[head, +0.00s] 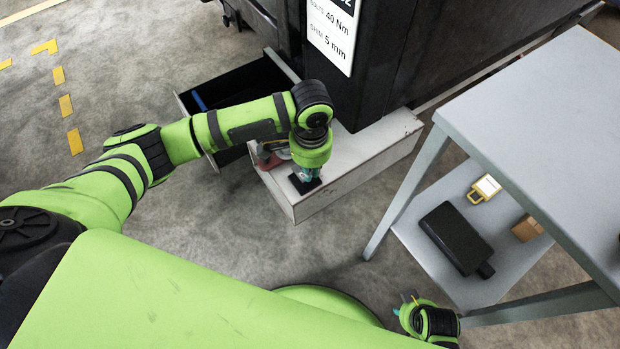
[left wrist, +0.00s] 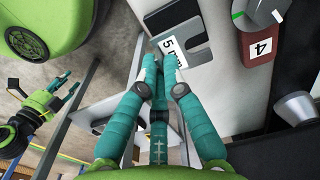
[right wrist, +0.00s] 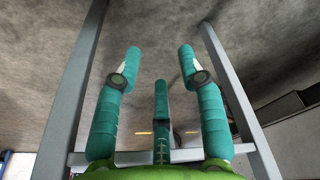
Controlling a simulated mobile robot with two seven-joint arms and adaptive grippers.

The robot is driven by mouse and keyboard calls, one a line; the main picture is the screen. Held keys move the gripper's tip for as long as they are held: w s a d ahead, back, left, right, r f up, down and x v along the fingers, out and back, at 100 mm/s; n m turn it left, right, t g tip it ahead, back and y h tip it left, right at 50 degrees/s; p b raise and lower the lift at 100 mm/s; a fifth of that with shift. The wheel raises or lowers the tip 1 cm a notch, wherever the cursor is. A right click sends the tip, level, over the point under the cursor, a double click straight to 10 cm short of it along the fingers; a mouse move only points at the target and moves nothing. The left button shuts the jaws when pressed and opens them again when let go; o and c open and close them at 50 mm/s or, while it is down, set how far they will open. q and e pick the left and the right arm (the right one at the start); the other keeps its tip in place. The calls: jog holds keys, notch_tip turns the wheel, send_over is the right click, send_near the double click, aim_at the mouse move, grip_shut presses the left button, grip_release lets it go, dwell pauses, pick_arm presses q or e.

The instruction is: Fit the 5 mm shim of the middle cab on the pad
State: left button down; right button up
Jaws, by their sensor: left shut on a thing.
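The shim (left wrist: 182,28) is a dark grey plate with an open slot and a white label reading 5 m, partly covered by my fingers. My left gripper (left wrist: 160,75) is shut on its labelled end. In the head view the shim (head: 305,184) is a dark patch at my left gripper (head: 307,172), over the white beam (head: 345,178) beneath the dark cab. I cannot tell whether it touches the beam, and no separate pad can be made out. My right gripper (right wrist: 153,65) is open and empty; it also shows low in the head view (head: 409,298).
A red block (left wrist: 262,45) marked 4 stands beside the shim. An open drawer (head: 185,103) lies behind my left forearm. A grey trolley (head: 545,105) at right carries a black case (head: 455,237), a yellow-framed tag (head: 484,188) and a brown box (head: 526,229) on its lower shelf.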

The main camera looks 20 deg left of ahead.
aim_at(310, 187)
pick_arm(q)
notch_tip(310, 187, down, 3)
jog(key=shift+r+b, duration=0.1)
jog(key=shift+b, duration=0.3)
jog(key=shift+f, duration=0.45)
pick_arm(e)
jog(key=r, duration=0.1)
jog(key=w+r, duration=0.1)
jog(key=shift+w+r, duration=0.15)
jog(key=shift+r, duration=0.2)
pick_arm(q)
jog(key=shift+f, duration=0.15)
jog(key=c, duration=1.4)
grip_release()
pick_arm(e)
jog(key=shift+f, duration=0.1)
